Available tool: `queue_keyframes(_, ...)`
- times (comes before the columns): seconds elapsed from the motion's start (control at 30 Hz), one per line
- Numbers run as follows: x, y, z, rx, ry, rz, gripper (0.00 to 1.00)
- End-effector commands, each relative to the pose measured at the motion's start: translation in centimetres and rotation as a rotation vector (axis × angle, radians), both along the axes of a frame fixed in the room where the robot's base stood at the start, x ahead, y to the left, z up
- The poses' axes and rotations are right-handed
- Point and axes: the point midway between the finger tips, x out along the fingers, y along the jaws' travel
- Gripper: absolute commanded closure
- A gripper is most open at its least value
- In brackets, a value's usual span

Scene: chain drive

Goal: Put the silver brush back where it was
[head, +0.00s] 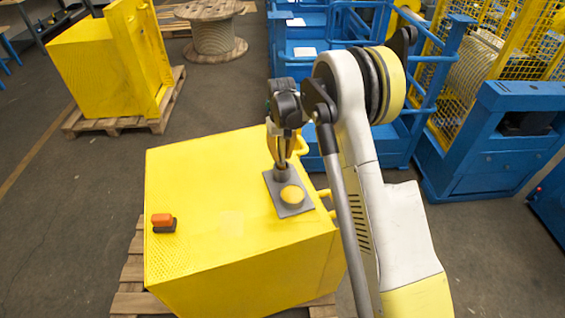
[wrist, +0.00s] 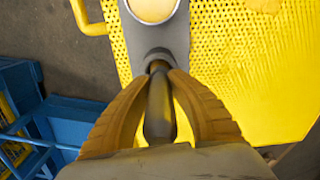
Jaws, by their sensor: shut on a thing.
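My gripper (head: 280,158) points down over the yellow cabinet. Its two tan fingers (wrist: 158,85) are shut on a dark grey, metallic rod-like thing, which I take to be the silver brush (wrist: 159,112). The brush's far end meets a round grey socket (wrist: 157,56) on a grey plate (wrist: 172,38); I cannot tell how deep it sits. In the head view the grey plate (head: 299,209) lies on the cabinet top, with a yellow dome (head: 292,194) near the socket. The fingers hide most of the brush in the head view.
The yellow cabinet (head: 215,200) stands on a wooden pallet (head: 132,275). An orange and black object (head: 162,221) lies at its left edge. Yellow handles (head: 301,146) stick out on the right side. Blue frames (head: 310,75) stand behind. The cabinet top's left and middle are mostly clear.

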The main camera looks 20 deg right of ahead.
Motion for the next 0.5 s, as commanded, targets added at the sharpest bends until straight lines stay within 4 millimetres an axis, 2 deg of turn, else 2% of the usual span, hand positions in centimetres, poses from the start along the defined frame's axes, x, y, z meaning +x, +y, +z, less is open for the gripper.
queue_keyframes(0.1,0.0,0.0,-2.0,0.000,0.000,0.000,1.00)
queue_keyframes(0.2,0.0,0.0,-3.0,0.000,0.000,0.000,1.00)
queue_keyframes(0.5,0.0,0.0,-3.2,0.000,0.000,-0.001,1.00)
